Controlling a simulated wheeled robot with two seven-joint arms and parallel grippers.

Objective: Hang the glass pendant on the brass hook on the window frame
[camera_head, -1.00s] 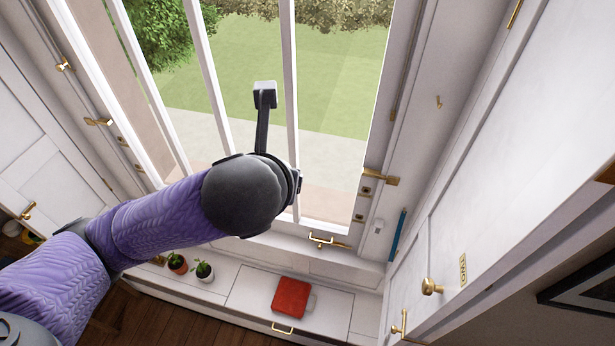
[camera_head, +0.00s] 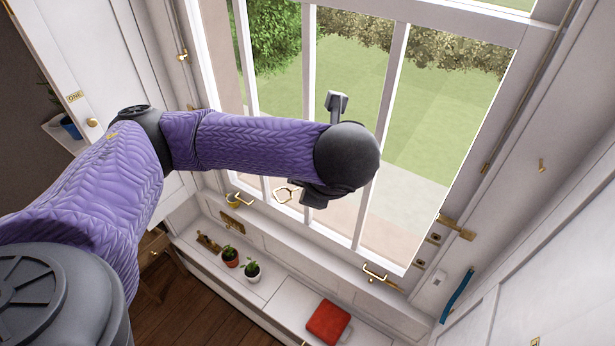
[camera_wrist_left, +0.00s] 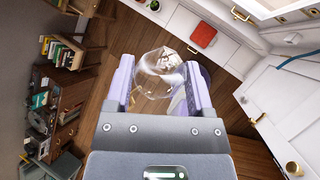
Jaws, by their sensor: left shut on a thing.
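My left gripper (camera_wrist_left: 158,84) is shut on the glass pendant (camera_wrist_left: 158,72), a clear, faceted rounded piece between the two fingers in the left wrist view. In the head view the left gripper (camera_head: 312,192) is partly hidden under my dark wrist, in front of the window panes. A thin gold hexagonal outline shows at its left side; I cannot tell whether it belongs to the pendant. The small brass hook (camera_head: 541,165) is on the white window frame at the right, well apart from the gripper. My right gripper is not in view.
The barred window (camera_head: 430,120) stands behind the gripper, with a brass latch (camera_head: 455,228) on its right side. A blue strip (camera_head: 457,295) hangs at lower right.

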